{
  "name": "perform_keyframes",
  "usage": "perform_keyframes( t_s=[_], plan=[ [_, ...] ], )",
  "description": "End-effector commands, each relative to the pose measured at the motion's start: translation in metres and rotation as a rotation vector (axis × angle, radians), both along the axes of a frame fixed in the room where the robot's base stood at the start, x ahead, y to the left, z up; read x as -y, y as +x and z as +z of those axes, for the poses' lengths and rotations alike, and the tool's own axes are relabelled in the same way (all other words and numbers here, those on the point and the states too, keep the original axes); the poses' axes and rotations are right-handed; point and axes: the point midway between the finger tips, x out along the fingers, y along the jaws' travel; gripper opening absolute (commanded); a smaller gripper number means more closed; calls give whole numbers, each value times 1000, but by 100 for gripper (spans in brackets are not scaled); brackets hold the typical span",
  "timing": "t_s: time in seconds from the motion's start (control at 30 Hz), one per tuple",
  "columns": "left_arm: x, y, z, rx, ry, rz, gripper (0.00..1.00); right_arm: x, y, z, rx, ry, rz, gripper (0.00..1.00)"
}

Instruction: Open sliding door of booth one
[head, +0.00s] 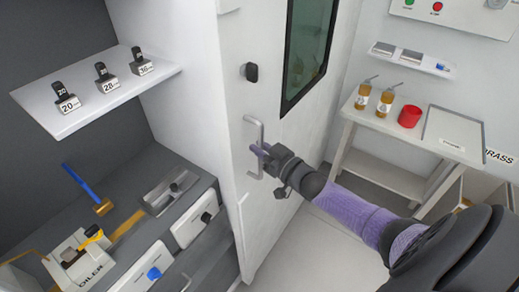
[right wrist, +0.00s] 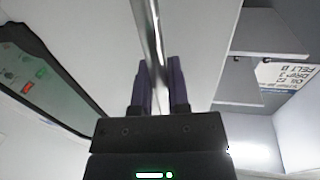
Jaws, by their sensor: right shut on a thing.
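The booth's white sliding door (head: 240,60) stands in the middle of the head view, with a dark window (head: 305,45) and a vertical bar handle (head: 249,128). My right gripper (head: 262,155) is shut on the handle at its lower part. In the right wrist view, the metal handle bar (right wrist: 150,40) runs between the two fingers of the gripper (right wrist: 163,85). The door's window also shows in the right wrist view (right wrist: 50,90). My left gripper is not in view.
At left, an open bay has a shelf (head: 70,115) with several numbered weights and a bench below with a brush (head: 85,188) and drawers. Floor (head: 320,250) is clear beside the door.

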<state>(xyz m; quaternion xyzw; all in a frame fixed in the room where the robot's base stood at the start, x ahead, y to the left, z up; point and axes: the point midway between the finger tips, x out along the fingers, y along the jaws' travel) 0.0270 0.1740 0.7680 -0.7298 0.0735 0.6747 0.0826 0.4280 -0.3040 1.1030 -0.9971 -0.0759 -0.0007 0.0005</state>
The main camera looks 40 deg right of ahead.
Motion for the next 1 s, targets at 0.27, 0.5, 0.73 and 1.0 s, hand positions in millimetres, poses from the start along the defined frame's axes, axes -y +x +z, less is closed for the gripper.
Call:
perform_keyframes(
  t_s=[0.27, 0.5, 0.73, 1.0],
  plan=[
    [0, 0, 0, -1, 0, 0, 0, 0, -1, -2, -5, -2, 0, 31],
    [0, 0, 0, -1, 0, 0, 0, 0, 0, -1, -3, -1, 0, 54],
    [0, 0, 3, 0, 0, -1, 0, 1, -9, -1, -5, -1, 1, 54],
    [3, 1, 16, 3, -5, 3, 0, 10, -70, 0, -8, -2, 0, 54]
  ],
)
